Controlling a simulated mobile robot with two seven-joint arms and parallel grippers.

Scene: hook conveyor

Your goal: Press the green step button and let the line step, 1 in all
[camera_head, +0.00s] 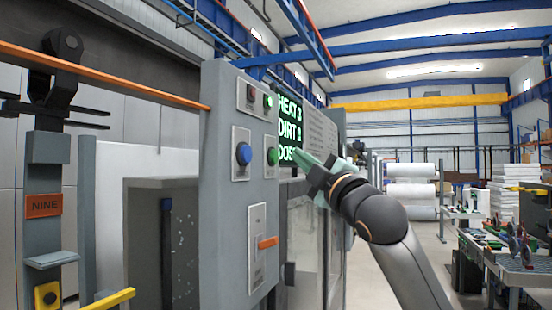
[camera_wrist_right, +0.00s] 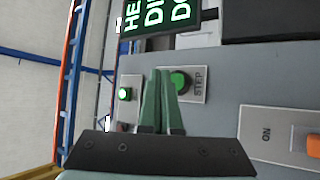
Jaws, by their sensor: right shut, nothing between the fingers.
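The green step button (camera_head: 272,156) sits on the grey control panel (camera_head: 222,200), right of a blue button. In the right wrist view the same button (camera_wrist_right: 181,80) shows beside a label reading STEP, partly covered by a finger. My right gripper (camera_head: 296,154) is shut and empty, its green fingers pointing at the panel. In the head view a small gap shows between the fingertips and the button. In the right wrist view the fingertips (camera_wrist_right: 160,72) appear just beside the button; contact cannot be told. My left gripper is not in view.
The panel also carries the blue button (camera_head: 243,153), a small green lamp (camera_head: 268,101) and an orange switch (camera_head: 267,242). A lit display (camera_head: 290,130) stands close behind the fingers. A hook carrier labelled NINE (camera_head: 44,205) hangs at left. Worktables (camera_head: 515,265) stand far right.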

